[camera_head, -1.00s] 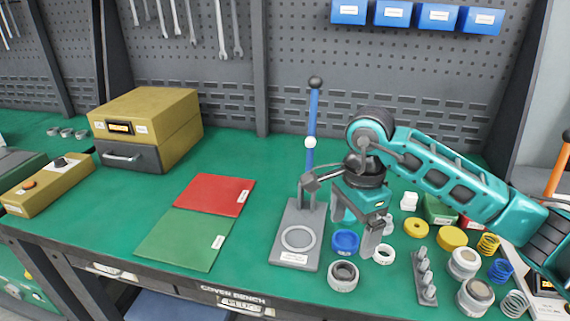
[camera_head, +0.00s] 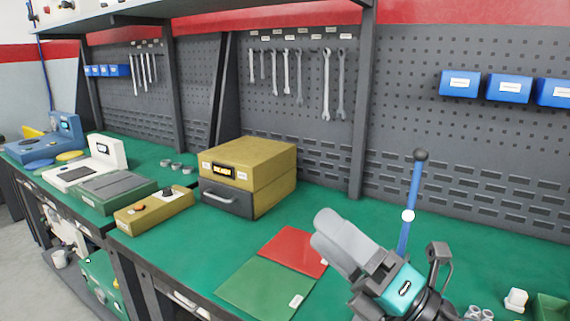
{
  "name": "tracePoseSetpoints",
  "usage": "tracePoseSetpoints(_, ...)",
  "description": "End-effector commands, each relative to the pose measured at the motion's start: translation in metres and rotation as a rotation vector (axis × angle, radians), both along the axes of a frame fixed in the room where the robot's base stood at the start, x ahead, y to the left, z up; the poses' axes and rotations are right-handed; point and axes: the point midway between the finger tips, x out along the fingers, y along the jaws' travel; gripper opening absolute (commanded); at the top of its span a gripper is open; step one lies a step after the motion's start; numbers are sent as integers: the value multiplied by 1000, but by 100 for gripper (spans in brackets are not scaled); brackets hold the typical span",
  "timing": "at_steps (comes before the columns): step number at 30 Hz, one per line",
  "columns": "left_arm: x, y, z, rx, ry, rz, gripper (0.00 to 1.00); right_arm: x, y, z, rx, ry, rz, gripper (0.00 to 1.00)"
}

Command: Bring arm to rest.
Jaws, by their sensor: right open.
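My right gripper (camera_head: 345,246) is at the lower right, with its teal body and grey fingers pointing up and left. It is open, and I see nothing held in it. It hangs in front of the bench, just right of the red mat (camera_head: 289,247) and green mat (camera_head: 262,284). The blue lever (camera_head: 412,190) with a black knob stands upright behind it. The lever's press base is hidden by my gripper and arm. My left gripper is not in view.
A yellow box with a grey drawer (camera_head: 228,201) stands behind the mats. A yellow control box (camera_head: 150,213) is on the bench at left. Small white parts (camera_head: 516,299) show at lower right. Wrenches (camera_head: 327,85) and blue bins (camera_head: 508,89) hang on the pegboard.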

Motion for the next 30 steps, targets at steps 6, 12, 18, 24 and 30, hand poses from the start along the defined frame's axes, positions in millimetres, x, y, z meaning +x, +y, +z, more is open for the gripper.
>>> tracePoseSetpoints(6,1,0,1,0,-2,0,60,29,-78,-35,522,492,-286,92)
tracePoseSetpoints(12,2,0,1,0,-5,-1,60,16,-137,-126,922,977,-571,92)
tracePoseSetpoints(18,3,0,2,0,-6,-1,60,-45,-159,-217,1203,1424,-850,92)
tracePoseSetpoints(24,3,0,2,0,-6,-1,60,-104,-158,-264,1331,1711,-1045,92)
tracePoseSetpoints(30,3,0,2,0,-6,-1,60,-157,-150,-289,1397,1931,-1206,92)
